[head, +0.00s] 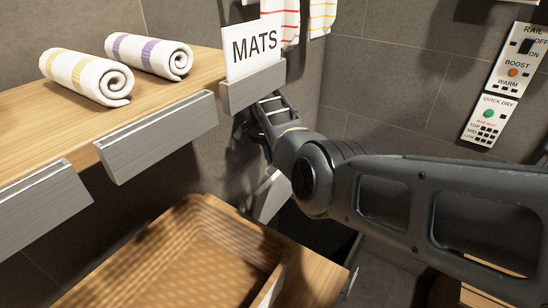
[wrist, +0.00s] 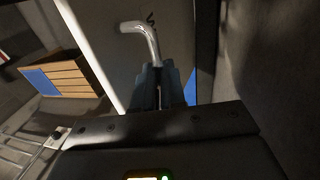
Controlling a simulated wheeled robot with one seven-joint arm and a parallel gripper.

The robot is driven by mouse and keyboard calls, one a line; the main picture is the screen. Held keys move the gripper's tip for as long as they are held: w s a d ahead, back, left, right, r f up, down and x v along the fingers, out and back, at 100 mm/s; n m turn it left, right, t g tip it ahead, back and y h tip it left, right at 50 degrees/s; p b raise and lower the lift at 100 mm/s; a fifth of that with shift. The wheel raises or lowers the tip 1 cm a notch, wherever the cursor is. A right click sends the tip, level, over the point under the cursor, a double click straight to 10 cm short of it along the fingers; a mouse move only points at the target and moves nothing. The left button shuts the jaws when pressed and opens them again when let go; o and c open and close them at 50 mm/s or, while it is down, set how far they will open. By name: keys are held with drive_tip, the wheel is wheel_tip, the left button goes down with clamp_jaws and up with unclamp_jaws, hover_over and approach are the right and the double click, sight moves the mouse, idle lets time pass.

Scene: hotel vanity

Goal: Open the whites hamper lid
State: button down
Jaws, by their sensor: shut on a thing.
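In the wrist view my gripper (wrist: 160,84) is shut on a bent chrome handle (wrist: 141,38). The handle stands in front of a dark grey panel (wrist: 112,42) with a white edge, which looks like the hamper lid; no label on it can be read. In the head view my gripper (head: 252,128) reaches below the MATS sign, its fingertips mostly hidden by the shelf edge and my arm. A pale slanted panel (head: 272,193) shows below my wrist and may be part of the hamper. How far the lid stands open cannot be told.
A wooden shelf (head: 140,80) with rolled towels (head: 88,76) and grey label holders is at the left. The MATS sign (head: 254,48) is close to my wrist. A wicker basket (head: 185,255) lies below. A control panel (head: 508,75) is on the right wall.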

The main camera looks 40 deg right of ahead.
drive_tip(key=shift+s+a+f, duration=0.2)
drive_tip(key=shift+a+f, duration=0.1)
drive_tip(key=shift+f, duration=0.25)
drive_tip(key=c, duration=1.4)
unclamp_jaws()
drive_tip(key=shift+o, duration=1)
drive_tip(key=shift+w+d+r, duration=0.1)
drive_tip(key=shift+d+r, duration=0.05)
drive_tip(key=shift+r, duration=0.05)
drive_tip(key=shift+r, duration=0.1)
drive_tip(key=shift+d, duration=0.1)
